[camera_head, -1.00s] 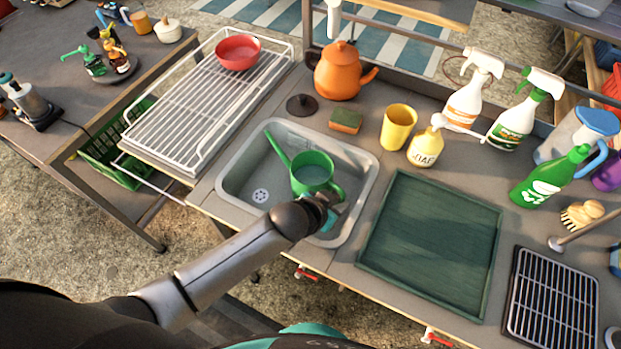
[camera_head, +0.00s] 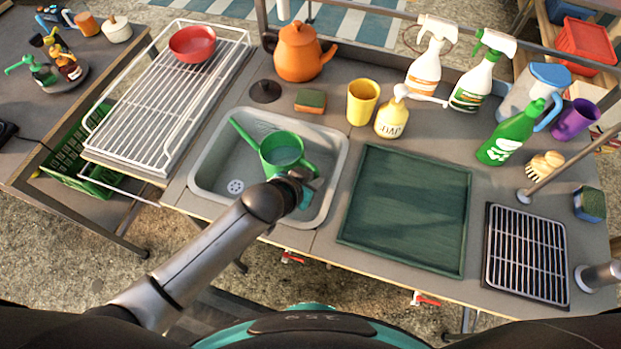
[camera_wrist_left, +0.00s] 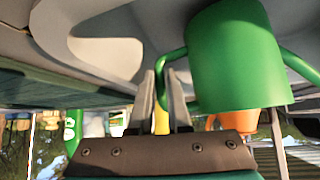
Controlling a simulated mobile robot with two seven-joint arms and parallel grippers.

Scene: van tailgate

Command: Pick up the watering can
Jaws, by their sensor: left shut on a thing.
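The green watering can (camera_head: 281,152) is in or just above the grey sink (camera_head: 337,165), its long spout pointing to the upper left. It also shows large in the left wrist view (camera_wrist_left: 235,60). My left gripper (camera_head: 306,184) is at the can's right side, shut on its handle. In the left wrist view its two fingers (camera_wrist_left: 161,88) close around the thin green handle. I cannot tell whether the can's base touches the sink bottom. My right gripper is not in view.
A white wire rack (camera_head: 150,110) with a red bowl (camera_head: 193,44) is left of the sink. Behind are an orange teapot (camera_head: 298,52), a sponge (camera_head: 310,101), a yellow cup (camera_head: 363,101) and a soap bottle (camera_head: 391,118). An empty green tray (camera_head: 408,210) lies to the right.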

